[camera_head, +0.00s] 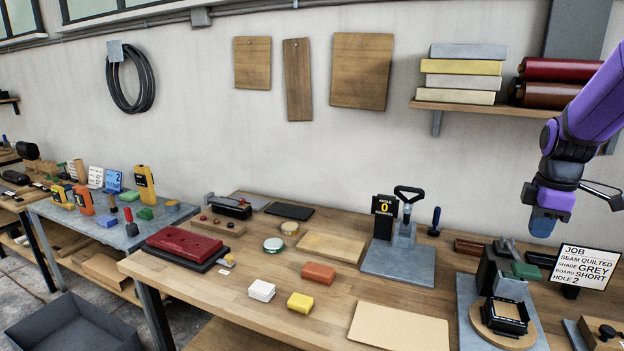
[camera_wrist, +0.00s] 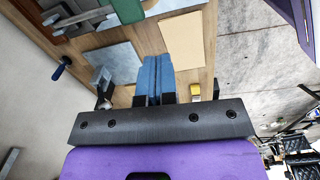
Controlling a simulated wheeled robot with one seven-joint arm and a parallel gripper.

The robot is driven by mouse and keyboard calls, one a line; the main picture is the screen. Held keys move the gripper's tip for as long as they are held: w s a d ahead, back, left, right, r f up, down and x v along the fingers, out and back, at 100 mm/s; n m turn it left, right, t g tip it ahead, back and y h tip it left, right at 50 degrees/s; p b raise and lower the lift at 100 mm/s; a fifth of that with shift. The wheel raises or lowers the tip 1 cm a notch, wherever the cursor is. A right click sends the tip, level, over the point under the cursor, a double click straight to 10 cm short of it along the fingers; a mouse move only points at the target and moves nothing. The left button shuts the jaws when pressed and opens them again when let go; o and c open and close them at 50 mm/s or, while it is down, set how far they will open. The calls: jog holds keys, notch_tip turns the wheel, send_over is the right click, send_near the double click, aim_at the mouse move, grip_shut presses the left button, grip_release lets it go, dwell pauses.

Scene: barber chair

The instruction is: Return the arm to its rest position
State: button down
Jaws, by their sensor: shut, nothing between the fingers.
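My arm is purple with black joints and reaches in from the right edge of the head view. My gripper (camera_head: 543,226) hangs above the right part of the wooden workbench (camera_head: 225,288), pointing down. Its blue fingers sit close together in the wrist view (camera_wrist: 157,75), with nothing between them. The gripper is apart from the bench and touches nothing that I can see. It is left of the job sign (camera_head: 586,268) in the head view. A black and grey fixture with a green part (camera_head: 525,270) stands on the bench below it.
A grey press with a black handle (camera_head: 405,220) stands on the bench left of the gripper. A tan board (camera_head: 398,326) lies at the front. A wall shelf (camera_head: 465,106) with books and rolls is behind the arm. A blue-grey table (camera_head: 70,212) stands further left.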

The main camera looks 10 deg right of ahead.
jog(key=s+a+r+m+t, duration=0.1)
jog(key=s+a+r+m, duration=0.1)
jog(key=a+r, duration=0.35)
jog(key=s+a+r+m+t, duration=0.1)
jog(key=s+a+r+m, duration=0.15)
jog(key=a, duration=0.55)
jog(key=s+a+r+m+t, duration=0.2)
jog(key=s+a+m, duration=0.4)
jog(key=s+a, duration=0.3)
jog(key=shift+s+t, duration=0.3)
jog(key=shift+s, duration=0.6)
jog(key=shift+a, duration=0.1)
